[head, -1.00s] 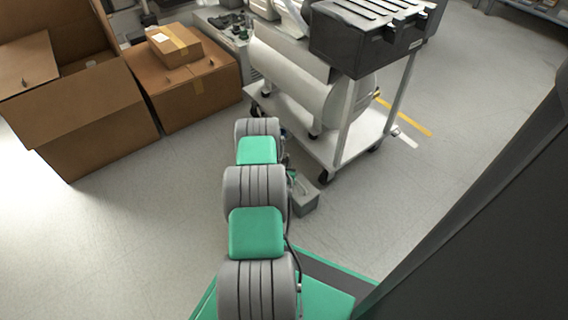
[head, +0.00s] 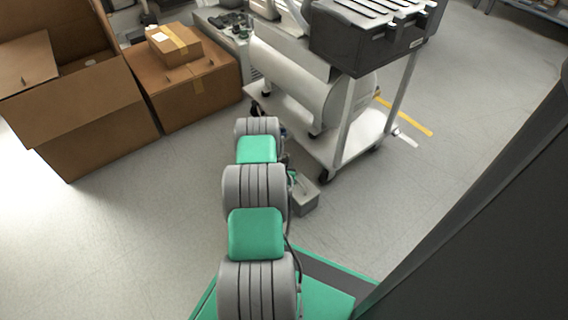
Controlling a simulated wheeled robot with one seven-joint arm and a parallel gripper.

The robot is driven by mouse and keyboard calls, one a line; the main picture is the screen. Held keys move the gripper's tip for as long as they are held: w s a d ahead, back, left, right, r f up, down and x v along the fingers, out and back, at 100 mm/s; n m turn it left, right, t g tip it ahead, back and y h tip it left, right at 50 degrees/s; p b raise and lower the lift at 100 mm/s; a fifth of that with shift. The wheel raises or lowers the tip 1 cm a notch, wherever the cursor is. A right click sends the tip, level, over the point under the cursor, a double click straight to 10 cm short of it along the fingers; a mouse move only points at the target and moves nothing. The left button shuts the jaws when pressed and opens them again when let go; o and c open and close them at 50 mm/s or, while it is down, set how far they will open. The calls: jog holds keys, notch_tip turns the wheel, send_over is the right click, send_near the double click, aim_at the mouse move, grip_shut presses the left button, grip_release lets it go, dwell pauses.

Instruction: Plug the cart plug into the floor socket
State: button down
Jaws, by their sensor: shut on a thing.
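The floor socket (head: 305,194) is a small grey box on the floor, right of my arm and in front of the cart. My gripper (head: 287,160) shows only as a small dark patch beside my arm, just above and left of the socket box. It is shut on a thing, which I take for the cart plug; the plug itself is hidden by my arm. I cannot tell whether the plug touches the socket.
The white cart (head: 345,145) carries a silver tank (head: 290,80) and a black case (head: 370,40), close behind the socket. An open cardboard box (head: 85,115) and a closed one (head: 195,95) stand at left. Grey floor is free at right and front left.

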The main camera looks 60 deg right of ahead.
jog(key=shift+f+b, duration=0.3)
jog(key=shift+f, duration=0.35)
jog(key=c, duration=1.3)
grip_release()
jog(key=shift+o, duration=0.2)
jog(key=shift+p+v, duration=0.85)
jog(key=shift+v, duration=0.6)
jog(key=p+v, duration=0.2)
jog(key=v, duration=0.6)
